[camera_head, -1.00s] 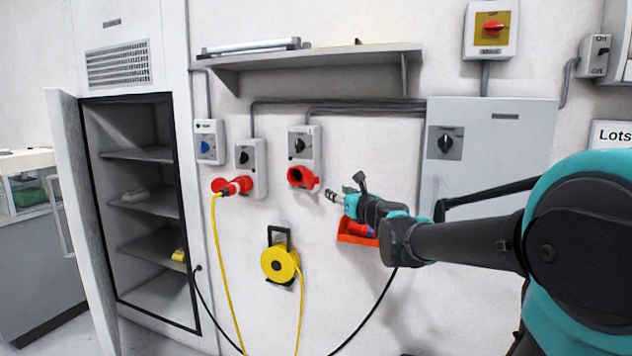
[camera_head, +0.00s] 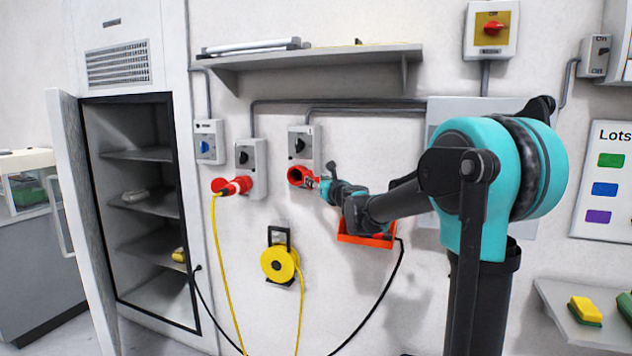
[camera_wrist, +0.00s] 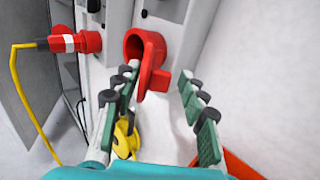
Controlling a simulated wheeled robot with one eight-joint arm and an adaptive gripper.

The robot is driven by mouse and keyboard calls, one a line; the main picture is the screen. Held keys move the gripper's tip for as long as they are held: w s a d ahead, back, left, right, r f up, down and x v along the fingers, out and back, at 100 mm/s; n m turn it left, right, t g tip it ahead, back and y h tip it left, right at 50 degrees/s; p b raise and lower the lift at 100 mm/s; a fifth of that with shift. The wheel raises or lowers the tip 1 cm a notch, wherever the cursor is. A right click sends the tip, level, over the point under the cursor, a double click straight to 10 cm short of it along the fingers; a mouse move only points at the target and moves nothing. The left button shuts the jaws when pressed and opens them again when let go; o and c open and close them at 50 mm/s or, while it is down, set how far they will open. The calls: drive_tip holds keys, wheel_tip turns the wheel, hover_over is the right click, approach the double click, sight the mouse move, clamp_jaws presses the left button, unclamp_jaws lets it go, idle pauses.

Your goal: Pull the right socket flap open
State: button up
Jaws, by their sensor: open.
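The right socket (camera_head: 296,176) is a red round socket on a grey switch box. It also shows in the wrist view (camera_wrist: 134,42). Its red flap (camera_wrist: 160,79) stands out at the socket's lower right side, and the dark mouth is visible. My gripper (camera_head: 317,183) is open right at the flap, reaching in from the right. In the wrist view its two green padded fingers (camera_wrist: 157,75) lie on either side of the flap, the left fingertip near the socket rim. Whether either finger touches the flap I cannot tell.
The left socket (camera_head: 244,158) holds a red plug (camera_head: 232,186) with a yellow cable. A yellow cable reel (camera_head: 279,264) hangs below. An orange-red bin (camera_head: 366,240) sits on the wall under my arm. A shelf (camera_head: 320,58) runs above.

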drive_tip(key=shift+w+a, duration=0.25)
drive_tip(key=shift+w, duration=0.35)
drive_tip(key=shift+c, duration=0.4)
clamp_jaws()
